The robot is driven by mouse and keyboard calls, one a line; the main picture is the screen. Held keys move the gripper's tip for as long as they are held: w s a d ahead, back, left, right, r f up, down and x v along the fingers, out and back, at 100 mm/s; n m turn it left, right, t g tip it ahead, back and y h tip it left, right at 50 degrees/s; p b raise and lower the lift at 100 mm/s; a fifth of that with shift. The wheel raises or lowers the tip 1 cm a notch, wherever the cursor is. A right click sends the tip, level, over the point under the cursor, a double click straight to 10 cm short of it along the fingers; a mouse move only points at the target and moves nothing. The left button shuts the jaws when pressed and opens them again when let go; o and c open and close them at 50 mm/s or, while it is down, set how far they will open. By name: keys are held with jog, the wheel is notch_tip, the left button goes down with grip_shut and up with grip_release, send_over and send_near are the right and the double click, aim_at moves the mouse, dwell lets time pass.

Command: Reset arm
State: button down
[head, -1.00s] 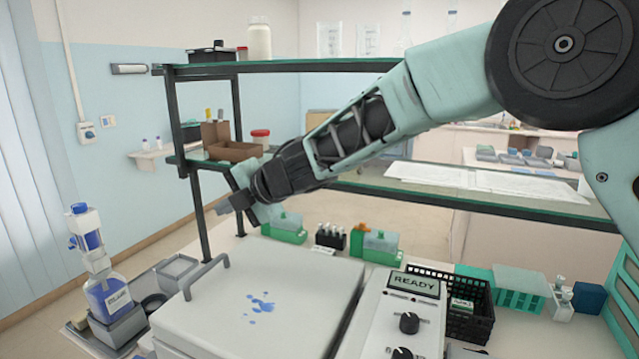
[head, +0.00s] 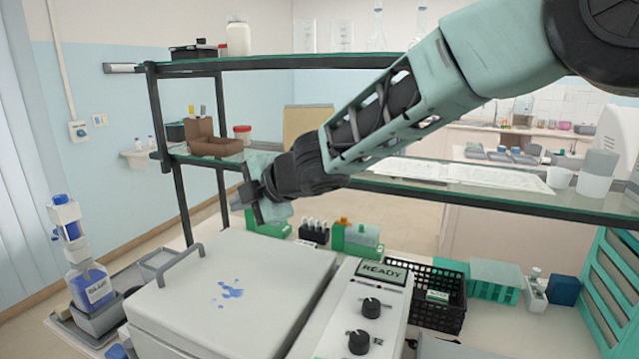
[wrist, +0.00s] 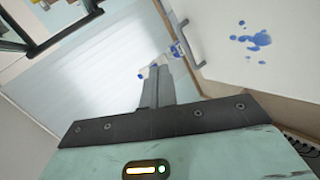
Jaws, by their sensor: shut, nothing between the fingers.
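My gripper (head: 262,205) is at the end of my raised teal arm, above the back edge of the white lidded box. It is shut and empty, and its fingers also show in the wrist view (wrist: 158,85). The white box (head: 225,290) has a grey handle and blue stains on its lid, and the lid is down. In the wrist view the same stained lid (wrist: 255,60) is at the upper right, apart from the fingers. My forearm hides part of the shelf behind it.
A glass shelf unit (head: 152,150) stands close behind my gripper. A panel reading READY (head: 381,271) and a black basket (head: 437,298) are right of the box. A blue-filled bottle (head: 88,285) stands in a tray at left. Green holders (head: 355,240) sit behind the box.

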jog(key=s+d+f+m+h+b, duration=0.1)
jog(key=s+d+f+m+h, duration=0.1)
jog(key=s+d+m, duration=0.2)
jog(key=s+d+f+m+h+b, duration=0.1)
jog(key=s+d+f+m+h, duration=0.1)
jog(key=d, duration=0.5)
jog(key=s+d+f+m+h+b, duration=0.2)
jog(key=s+d+f+m, duration=0.2)
jog(key=s, duration=0.3)
jog(key=shift+s+d+f+m+g, duration=0.1)
jog(key=shift+d+f+m+g, duration=0.05)
jog(key=shift+d+m, duration=0.3)
jog(key=shift+d+f+m+g, duration=0.1)
jog(key=shift+d+m+g, duration=0.05)
jog(key=shift+d+m, duration=0.25)
jog(key=s+d+f+m+g+h, duration=0.1)
jog(key=s+d+f+m+g, duration=0.1)
jog(key=s+d, duration=0.2)
jog(key=s+d+f+m+g+h+b, duration=0.1)
jog(key=s+d+f+m+g, duration=0.1)
jog(key=s, duration=0.8)
jog(key=s+d+f+m+g+h+b, duration=0.1)
jog(key=s+d+f+m, duration=0.2)
jog(key=s+d, duration=0.3)
jog(key=shift+s+f+g, duration=0.4)
jog(key=shift+f, duration=0.05)
jog(key=shift+m, duration=0.25)
